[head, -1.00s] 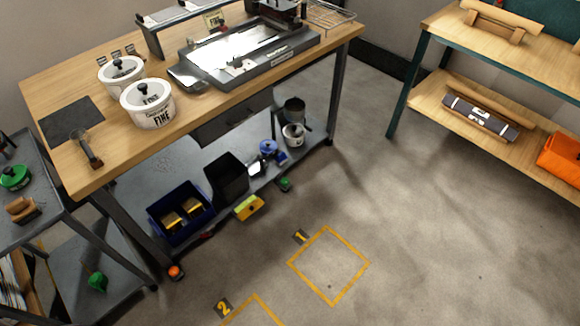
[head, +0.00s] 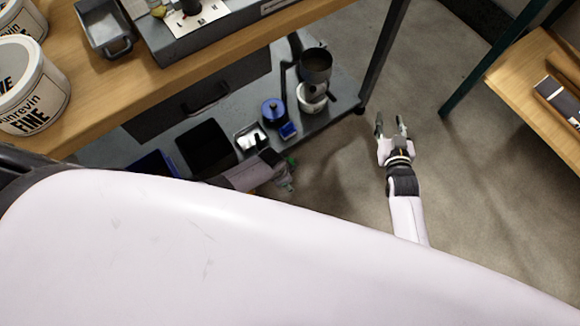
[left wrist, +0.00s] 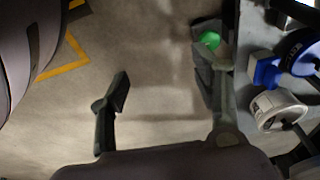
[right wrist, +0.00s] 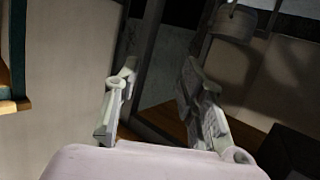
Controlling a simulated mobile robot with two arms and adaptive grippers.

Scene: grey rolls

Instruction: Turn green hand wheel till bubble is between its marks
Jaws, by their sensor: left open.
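A small green round part, probably the green hand wheel (head: 291,161), shows at the front edge of the bench's lower shelf in the head view, mostly hidden by my left gripper (head: 287,179). In the left wrist view it (left wrist: 210,40) lies by the far end of the right-hand finger, not between the fingers. My left gripper (left wrist: 163,82) is open and empty. My right gripper (head: 390,123) is open and empty over the floor right of the bench; its spread fingers also show in the right wrist view (right wrist: 158,82). I cannot see the bubble or its marks.
The lower shelf holds a black bin (head: 205,148), a blue lidded pot (head: 273,112) and a grey container (head: 315,67) above a white tub (head: 312,98). A bench leg (head: 384,50) stands near my right gripper. My pale body hides the lower head view.

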